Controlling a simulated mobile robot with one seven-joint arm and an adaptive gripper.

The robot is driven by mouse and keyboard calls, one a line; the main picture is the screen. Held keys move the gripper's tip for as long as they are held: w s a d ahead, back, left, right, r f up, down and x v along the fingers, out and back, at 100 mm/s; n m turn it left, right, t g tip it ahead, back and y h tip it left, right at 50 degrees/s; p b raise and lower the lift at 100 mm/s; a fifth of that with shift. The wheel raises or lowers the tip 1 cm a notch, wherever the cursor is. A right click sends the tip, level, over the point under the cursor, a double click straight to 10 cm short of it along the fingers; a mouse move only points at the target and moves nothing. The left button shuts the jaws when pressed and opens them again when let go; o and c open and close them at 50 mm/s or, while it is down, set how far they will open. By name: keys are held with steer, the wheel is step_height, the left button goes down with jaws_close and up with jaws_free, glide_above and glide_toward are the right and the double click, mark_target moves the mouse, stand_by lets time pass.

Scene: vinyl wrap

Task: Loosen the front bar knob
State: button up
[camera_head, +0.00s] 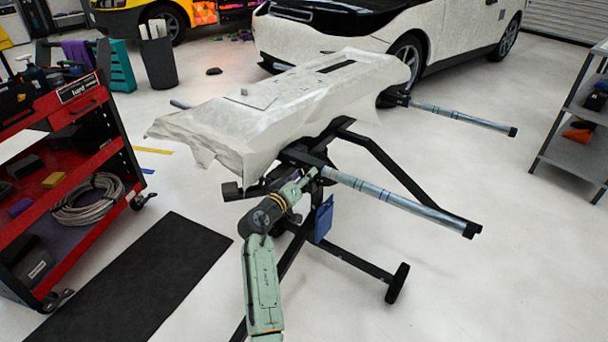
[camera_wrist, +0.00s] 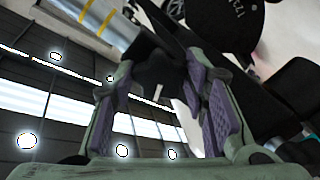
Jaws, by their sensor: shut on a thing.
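The front bar (camera_head: 395,200) is a silver tube with a black end, sticking out to the right from the black stand (camera_head: 345,260). It also shows in the wrist view (camera_wrist: 98,18), with yellow stripes. The dark front bar knob (camera_wrist: 158,72) sits between my purple-padded fingers in the wrist view, beneath the bar's mount. My gripper (camera_head: 310,176) reaches up to the bar's inner end and is shut on the knob. In the head view the knob is too small and dark to make out.
A panel under pale film (camera_head: 285,105) lies on the stand. A second bar (camera_head: 460,116) extends at the back. A blue cloth or tag (camera_head: 324,220) hangs close to my gripper. A red tool cart (camera_head: 75,150) stands left, a grey shelf (camera_head: 575,115) right. Floor at front right is clear.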

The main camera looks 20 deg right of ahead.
steer(key=n+p, duration=0.2)
steer(key=n, duration=0.2)
steer(key=n+g+p, duration=0.1)
steer(key=n+p, duration=0.1)
steer(key=n, duration=0.2)
steer(key=n+h+p, duration=0.1)
steer(key=n+p, duration=0.1)
steer(key=n, duration=0.2)
steer(key=shift+r+n+g+p, duration=0.3)
steer(key=shift+g+p, duration=0.1)
steer(key=n+p, duration=0.2)
steer(key=n, duration=0.2)
steer(key=shift+w+a, duration=0.1)
steer(key=n+h+p, duration=0.1)
steer(key=n+p, duration=0.1)
steer(key=n, duration=0.1)
steer(key=shift+g, duration=0.3)
steer(key=n+p, duration=0.1)
steer(key=n, duration=0.4)
steer(key=shift+w+f+n+h, duration=0.1)
steer(key=shift+f+n+h, duration=0.05)
steer(key=shift+n+h, duration=0.25)
steer(key=o, duration=1.1)
